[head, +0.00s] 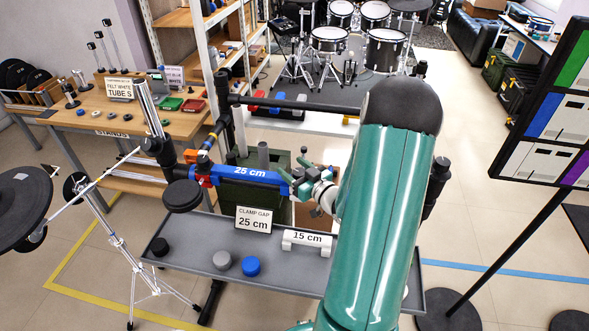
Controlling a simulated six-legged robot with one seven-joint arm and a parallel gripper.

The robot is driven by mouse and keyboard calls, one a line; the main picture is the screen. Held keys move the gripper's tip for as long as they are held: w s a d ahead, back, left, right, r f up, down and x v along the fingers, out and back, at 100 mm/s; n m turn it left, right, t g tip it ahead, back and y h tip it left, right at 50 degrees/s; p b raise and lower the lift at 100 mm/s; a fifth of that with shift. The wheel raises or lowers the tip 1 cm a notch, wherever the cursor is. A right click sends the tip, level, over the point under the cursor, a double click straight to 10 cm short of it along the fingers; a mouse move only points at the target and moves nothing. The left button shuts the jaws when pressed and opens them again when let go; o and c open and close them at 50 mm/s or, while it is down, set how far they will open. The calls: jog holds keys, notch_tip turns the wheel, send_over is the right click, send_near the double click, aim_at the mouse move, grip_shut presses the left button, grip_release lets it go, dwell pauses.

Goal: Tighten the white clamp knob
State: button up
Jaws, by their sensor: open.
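I cannot make out a white clamp knob; my arm hides part of the rack on the right. My gripper (300,181) is green and is at the right end of a blue bar marked 25 cm (243,175). Its jaws are open; whether they touch the bar is unclear. The bar lies level in front of the black rack (300,104). Small orange and red clamp parts (204,163) sit at the bar's left end, beside a black rack post. A dark round pad (182,196) is below that post.
A grey tray (320,272) below holds a black knob (160,247), a grey knob (222,260), a blue knob (251,266), a white 15 cm bar (307,241) and a clamp gap sign (253,219). Cymbal pads (20,195) stand left, a panel (548,125) right.

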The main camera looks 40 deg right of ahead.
jog(key=shift+c, duration=0.5)
jog(key=c, duration=0.9)
jog(key=shift+m+h, duration=0.5)
jog(key=shift+h, duration=0.3)
jog(key=m+g+h, duration=0.1)
jog(key=h, duration=0.1)
jog(key=m+g+h, duration=0.1)
jog(key=m+h, duration=0.1)
jog(key=h, duration=0.1)
jog(key=m+h, duration=0.2)
jog(key=h, duration=0.1)
jog(key=shift+s+d+g, duration=0.1)
jog(key=shift+d+g, duration=0.25)
jog(key=shift+g, duration=0.05)
jog(key=m+g+h, duration=0.4)
jog(key=d+m+g+h, duration=0.1)
jog(key=m+g+h, duration=0.1)
jog(key=shift+s+g, duration=0.4)
